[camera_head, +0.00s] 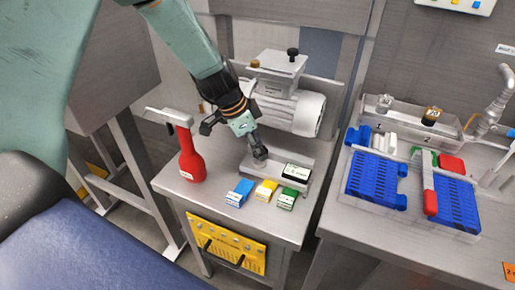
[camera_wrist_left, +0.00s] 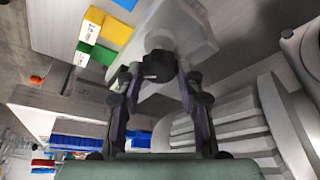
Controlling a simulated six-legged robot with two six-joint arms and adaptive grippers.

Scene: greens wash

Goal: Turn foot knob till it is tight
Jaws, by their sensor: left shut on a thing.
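My left gripper (camera_head: 259,152) reaches down in front of the grey motor (camera_head: 306,113) on the steel bench. In the left wrist view its two fingers (camera_wrist_left: 159,72) close on a dark foot knob (camera_wrist_left: 158,64) from both sides. The knob sits at the end of a pale grey base plate (camera_wrist_left: 192,38). How tight the knob is cannot be told. The ribbed motor also shows at the right of the left wrist view (camera_wrist_left: 250,120). My right gripper is not in view.
Blue (camera_head: 239,192), yellow (camera_head: 265,191) and green (camera_head: 288,198) boxes lie along the bench's front. A black-and-white box (camera_head: 297,172) lies right of the fingers. A clear tray with blue racks (camera_head: 375,180) is on the right bench.

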